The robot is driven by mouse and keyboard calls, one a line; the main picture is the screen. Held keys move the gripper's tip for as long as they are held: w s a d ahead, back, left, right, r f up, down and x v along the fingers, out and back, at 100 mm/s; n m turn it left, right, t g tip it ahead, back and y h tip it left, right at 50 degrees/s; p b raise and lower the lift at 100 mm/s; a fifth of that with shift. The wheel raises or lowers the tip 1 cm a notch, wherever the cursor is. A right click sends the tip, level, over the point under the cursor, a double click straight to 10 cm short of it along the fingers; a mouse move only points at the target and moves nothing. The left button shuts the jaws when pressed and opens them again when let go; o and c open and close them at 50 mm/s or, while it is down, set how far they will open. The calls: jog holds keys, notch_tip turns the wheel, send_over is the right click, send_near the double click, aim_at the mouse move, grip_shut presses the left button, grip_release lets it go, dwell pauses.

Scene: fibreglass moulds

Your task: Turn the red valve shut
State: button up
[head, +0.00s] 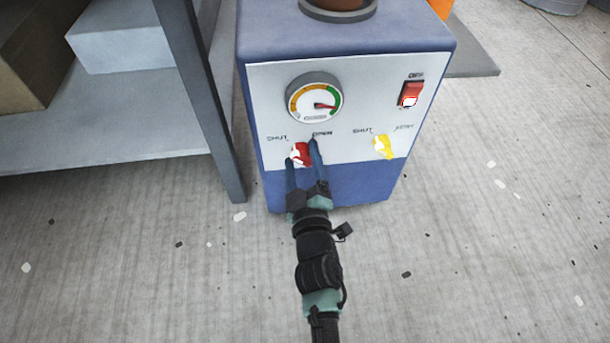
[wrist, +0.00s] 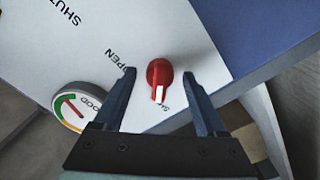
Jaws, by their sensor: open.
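The red valve (head: 301,154) is a small knob on the white front panel of a blue machine, below a round gauge. "SHUT" is printed to its upper left and "OPEN" to its upper right. In the wrist view the red valve (wrist: 159,73) has a white-marked end pointing toward a partly hidden label starting "SH", away from "OPEN". My gripper (head: 302,149) is open, with one finger on each side of the valve. The wrist view shows a gap between the valve and each finger of my gripper (wrist: 159,74).
The yellow valve (head: 383,147) is to the right on the same panel (head: 350,100), with a red switch (head: 411,94) above it. The gauge (head: 314,99) is close above the red valve. A grey shelf post (head: 205,110) stands left of the machine. The floor in front is mostly clear.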

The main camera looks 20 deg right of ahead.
jog(key=p+v, duration=0.2)
jog(key=v, duration=1)
jog(key=shift+s+p, duration=0.3)
jog(key=shift+s, duration=0.05)
jog(key=shift+a, duration=0.1)
